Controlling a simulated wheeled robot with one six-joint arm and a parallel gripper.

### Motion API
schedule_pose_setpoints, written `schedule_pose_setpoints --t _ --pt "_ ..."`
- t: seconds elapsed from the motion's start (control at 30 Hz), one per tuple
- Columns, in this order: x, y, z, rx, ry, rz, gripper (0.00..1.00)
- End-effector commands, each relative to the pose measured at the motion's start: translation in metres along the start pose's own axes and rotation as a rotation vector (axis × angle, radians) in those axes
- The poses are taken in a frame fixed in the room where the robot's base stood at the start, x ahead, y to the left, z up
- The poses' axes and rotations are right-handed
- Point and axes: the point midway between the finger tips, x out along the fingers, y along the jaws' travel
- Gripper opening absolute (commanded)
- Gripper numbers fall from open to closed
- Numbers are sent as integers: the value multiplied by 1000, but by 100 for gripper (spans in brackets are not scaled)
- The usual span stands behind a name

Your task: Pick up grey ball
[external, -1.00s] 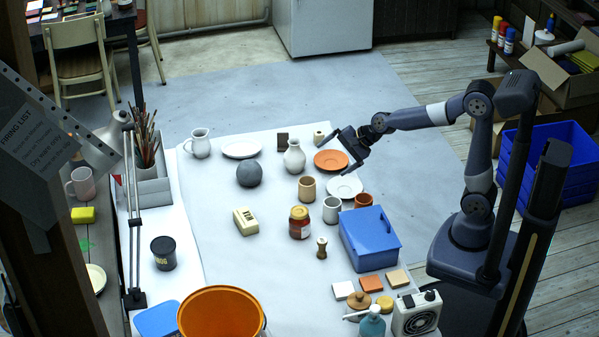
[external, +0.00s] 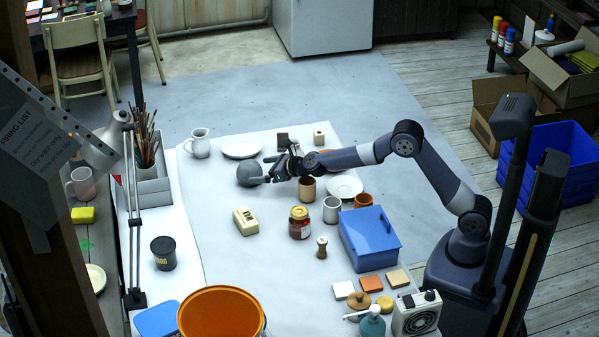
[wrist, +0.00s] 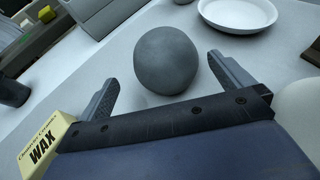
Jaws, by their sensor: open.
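In the wrist view the ball (wrist: 166,60) is whole and sits just beyond and between the two fingertips. My gripper (external: 271,171) is open, its fingers pointing left at the ball. In the wrist view my gripper (wrist: 160,80) shows empty jaws, with the ball nearer the right finger. Whether a finger touches the ball I cannot tell.
A cream WAX box (wrist: 42,146) lies near the left finger; it also shows in the external view (external: 245,221). A white plate (external: 241,149) is behind the ball. A tan cup (external: 307,189) stands under my arm. Table left of the ball is clear.

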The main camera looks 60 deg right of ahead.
Motion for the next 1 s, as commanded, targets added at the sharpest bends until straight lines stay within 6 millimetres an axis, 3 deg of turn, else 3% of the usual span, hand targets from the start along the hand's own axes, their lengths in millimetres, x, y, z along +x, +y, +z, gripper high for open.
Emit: schedule_pose_setpoints --t 0.63,1.0 --pt "53 -5 4 -3 2 1 100" --pt "62 -5 1 -4 0 1 100"
